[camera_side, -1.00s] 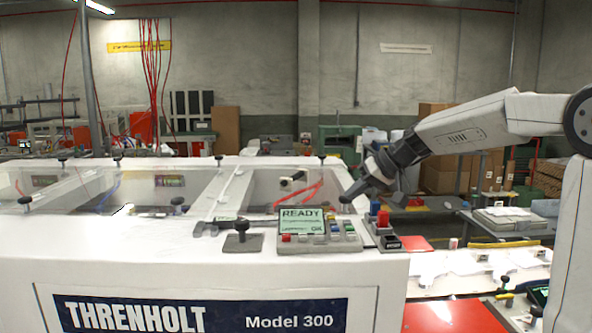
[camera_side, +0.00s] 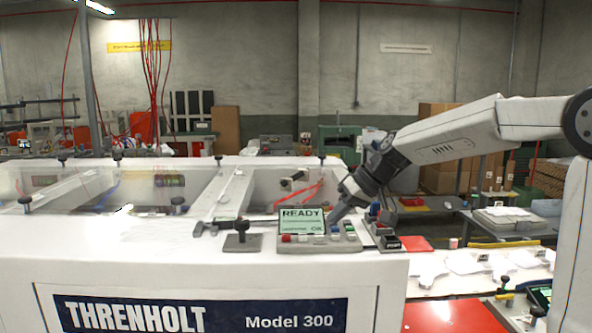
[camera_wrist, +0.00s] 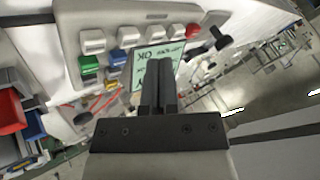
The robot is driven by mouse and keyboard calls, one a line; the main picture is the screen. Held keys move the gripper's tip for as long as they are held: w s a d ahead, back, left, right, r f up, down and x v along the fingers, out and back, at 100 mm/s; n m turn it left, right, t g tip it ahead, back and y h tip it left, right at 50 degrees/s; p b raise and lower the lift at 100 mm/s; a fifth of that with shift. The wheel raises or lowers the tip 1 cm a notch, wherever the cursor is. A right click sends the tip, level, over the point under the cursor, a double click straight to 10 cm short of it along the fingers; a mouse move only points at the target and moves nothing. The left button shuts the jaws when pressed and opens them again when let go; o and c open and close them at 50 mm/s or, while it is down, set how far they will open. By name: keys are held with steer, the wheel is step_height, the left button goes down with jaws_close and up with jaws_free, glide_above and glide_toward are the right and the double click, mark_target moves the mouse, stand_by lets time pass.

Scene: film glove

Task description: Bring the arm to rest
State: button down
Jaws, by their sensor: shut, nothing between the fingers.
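My gripper (camera_side: 332,222) is shut and empty, with its fingertips low over the control panel on the white machine. In the wrist view my gripper (camera_wrist: 158,68) points at the panel's screen and covers part of it. I cannot tell whether the fingertips touch the panel. The control panel (camera_side: 268,243) has a lit screen (camera_side: 301,220) reading READY and several coloured buttons. In the wrist view the panel (camera_wrist: 72,16) shows white, red, blue, green and yellow buttons around the screen (camera_wrist: 172,53).
A small switch block (camera_side: 386,241) stands just right of the panel. A black knob on a plate (camera_side: 242,239) is at its left. The white machine (camera_side: 150,240) has clear covers and several black knobs. Red panels (camera_side: 440,315) and a white-topped bench lie at the right.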

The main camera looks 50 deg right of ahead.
steer(key=s+a+f+n+g, duration=0.1)
steer(key=a+f, duration=0.1)
steer(key=f, duration=0.1)
steer(key=s+a+f+n+g, duration=0.1)
steer(key=a+f, duration=0.2)
steer(key=s+a+f+n+g+h, duration=0.1)
steer(key=a+f, duration=0.2)
steer(key=shift+s+f, duration=0.1)
steer(key=shift+f, duration=0.25)
steer(key=s+a+f+g+h, duration=0.1)
steer(key=s+f+h, duration=0.1)
steer(key=s+f, duration=0.8)
steer(key=shift+f+h, duration=0.3)
steer(key=shift+f, duration=0.6)
steer(key=shift+a, duration=0.1)
